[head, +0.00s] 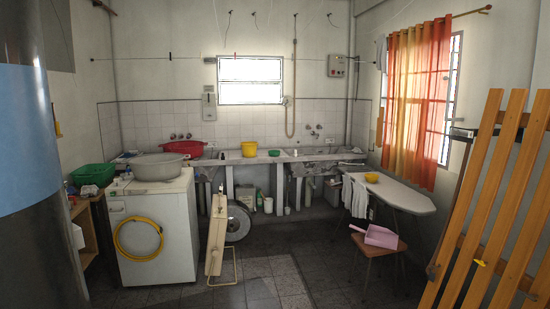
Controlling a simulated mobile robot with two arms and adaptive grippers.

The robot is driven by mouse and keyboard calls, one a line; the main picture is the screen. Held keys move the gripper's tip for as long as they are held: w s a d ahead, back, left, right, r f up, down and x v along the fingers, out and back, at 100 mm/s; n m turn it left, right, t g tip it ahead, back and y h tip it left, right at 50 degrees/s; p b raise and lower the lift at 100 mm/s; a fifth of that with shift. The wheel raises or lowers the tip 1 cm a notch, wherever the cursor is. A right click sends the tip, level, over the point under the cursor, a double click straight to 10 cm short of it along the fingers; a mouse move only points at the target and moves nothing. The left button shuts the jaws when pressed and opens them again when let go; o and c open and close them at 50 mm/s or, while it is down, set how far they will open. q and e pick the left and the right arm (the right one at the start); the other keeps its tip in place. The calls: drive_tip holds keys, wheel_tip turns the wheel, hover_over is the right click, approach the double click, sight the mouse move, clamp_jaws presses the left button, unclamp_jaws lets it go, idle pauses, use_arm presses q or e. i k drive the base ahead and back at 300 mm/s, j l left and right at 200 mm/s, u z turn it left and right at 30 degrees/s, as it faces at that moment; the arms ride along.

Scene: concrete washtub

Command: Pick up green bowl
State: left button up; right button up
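A small green bowl (274,153) sits on the concrete counter (298,158) at the back wall. It is to the right of a yellow tub and below the window, and it looks very small from here. Nothing is touching it that I can see. Neither of my grippers shows in the head view.
A washing machine (153,232) with a grey basin (157,167) on top stands at left. A folded wooden board (216,235), an ironing board (393,194), a stool (376,247) with a pink dustpan and leaning wooden slats (490,200) flank the clear tiled floor (270,282).

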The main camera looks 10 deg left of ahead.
sight(274, 154)
drive_tip(key=i+u, duration=0.1)
drive_tip(key=i, duration=4.95)
drive_tip(key=l, duration=0.1)
